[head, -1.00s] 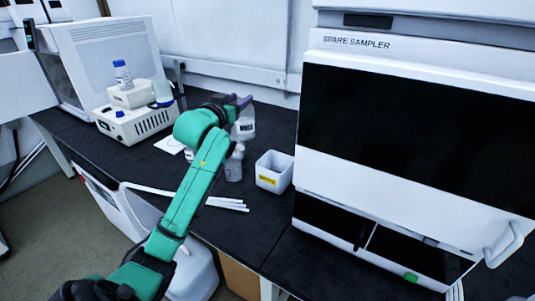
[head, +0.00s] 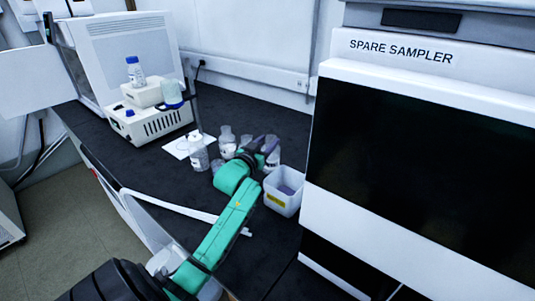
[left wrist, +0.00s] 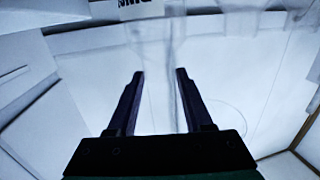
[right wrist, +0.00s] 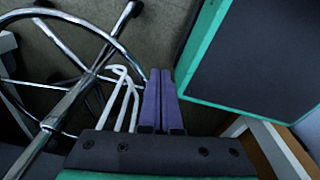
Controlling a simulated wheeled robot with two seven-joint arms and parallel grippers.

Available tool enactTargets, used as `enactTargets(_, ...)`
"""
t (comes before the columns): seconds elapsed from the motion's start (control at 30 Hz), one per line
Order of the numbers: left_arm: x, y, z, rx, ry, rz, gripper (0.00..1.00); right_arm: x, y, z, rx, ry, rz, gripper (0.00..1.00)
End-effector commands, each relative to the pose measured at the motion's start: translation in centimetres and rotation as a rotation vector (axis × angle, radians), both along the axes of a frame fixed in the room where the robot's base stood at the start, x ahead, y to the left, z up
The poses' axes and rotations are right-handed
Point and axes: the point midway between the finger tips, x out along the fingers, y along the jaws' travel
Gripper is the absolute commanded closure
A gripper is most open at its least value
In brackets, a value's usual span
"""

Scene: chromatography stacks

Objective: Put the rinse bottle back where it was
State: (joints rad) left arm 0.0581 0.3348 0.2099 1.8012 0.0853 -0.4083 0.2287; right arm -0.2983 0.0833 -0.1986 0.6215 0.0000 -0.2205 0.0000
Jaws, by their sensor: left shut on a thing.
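My left gripper (head: 264,146) is shut on a clear bottle (head: 272,157) at the back of the black bench, just behind the white bin. In the left wrist view the fingers (left wrist: 158,100) stand apart with the see-through bottle (left wrist: 160,60) between them. A dark-lettered label (left wrist: 140,8) shows at the top edge, only partly readable. The bottle looks roughly upright; I cannot tell whether its base touches the bench. My right gripper (right wrist: 163,100) has its fingers together with nothing between them, over the floor.
Several clear bottles stand left of my gripper, among them one (head: 199,154) by a white sheet (head: 180,147) and another (head: 227,142). A white bin (head: 281,204) with a yellow label stands close to the right. The spare sampler (head: 420,140) blocks the right side. White strips (head: 170,205) lie in front.

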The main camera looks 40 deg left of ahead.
Motion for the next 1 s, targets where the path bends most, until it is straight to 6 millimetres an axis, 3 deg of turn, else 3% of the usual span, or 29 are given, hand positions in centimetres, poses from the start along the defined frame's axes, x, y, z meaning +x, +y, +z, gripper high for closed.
enactTargets(0.1,0.0,0.0,-2.5,-0.001,0.002,0.001,1.0,0.4,0.0,-0.2,0.001,-0.007,0.0,1.0)
enactTargets(0.2,0.0,0.0,-3.7,0.0,-0.001,0.0,1.0,0.3,0.0,-0.2,0.001,-0.006,0.0,1.0)
enactTargets(0.43,0.0,0.0,-3.8,0.001,-0.002,0.0,1.0,0.1,0.1,-0.2,0.001,-0.002,0.0,1.0)
enactTargets(0.47,0.0,0.0,-4.0,0.0,0.002,0.0,0.38,0.0,0.1,-0.2,0.002,-0.001,0.0,1.0)
enactTargets(0.5,0.0,0.0,-4.0,0.0,0.002,0.0,0.22,0.0,0.2,-0.3,0.002,-0.001,-0.001,1.0)
enactTargets(0.53,0.0,0.0,-4.0,0.0,0.002,0.0,0.19,-0.1,0.2,-0.3,0.003,0.001,-0.001,1.0)
enactTargets(0.87,-0.2,-0.1,-3.9,-0.001,0.003,0.0,0.19,-0.3,0.4,-0.3,0.006,0.004,0.0,1.0)
enactTargets(1.0,-1.9,-0.5,-3.9,0.0,0.005,-0.001,0.19,-0.3,0.4,-0.3,0.006,0.004,0.001,1.0)
